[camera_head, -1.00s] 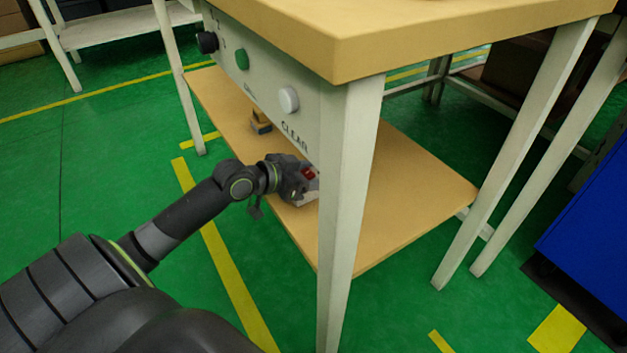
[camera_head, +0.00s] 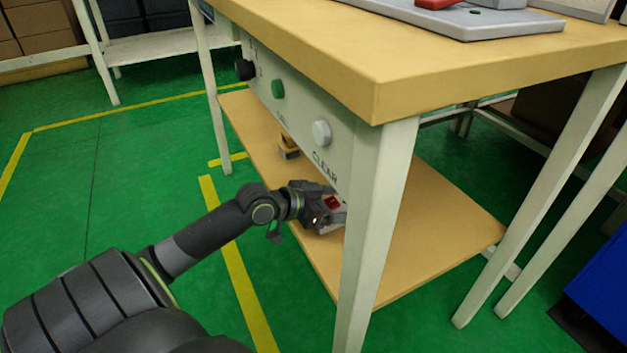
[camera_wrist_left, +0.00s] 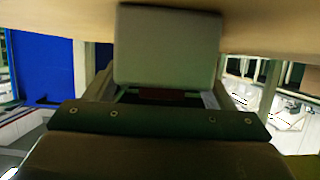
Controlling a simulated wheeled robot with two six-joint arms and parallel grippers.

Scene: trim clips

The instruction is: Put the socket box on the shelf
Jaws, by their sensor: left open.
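The lower wooden shelf (camera_head: 432,220) is under the worktable. My left gripper (camera_head: 330,212) is just above its front edge, below the table's button panel. A pale grey box, which looks like the socket box (camera_head: 331,229), is at the gripper's fingers, seemingly on the shelf; a red patch shows there too. The grey box fills the upper middle of the left wrist view (camera_wrist_left: 167,45), against a wooden surface. The jaws are open; whether they touch the box cannot be told. The table leg and the gripper hide part of the box. My right gripper is out of view.
A small yellow-brown and grey item (camera_head: 289,148) sits farther along the shelf. The near table leg (camera_head: 378,230) stands just right of the gripper. The button panel (camera_head: 300,110) hangs above it. A blue cabinet (camera_head: 600,270) is at right. Green floor at left is clear.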

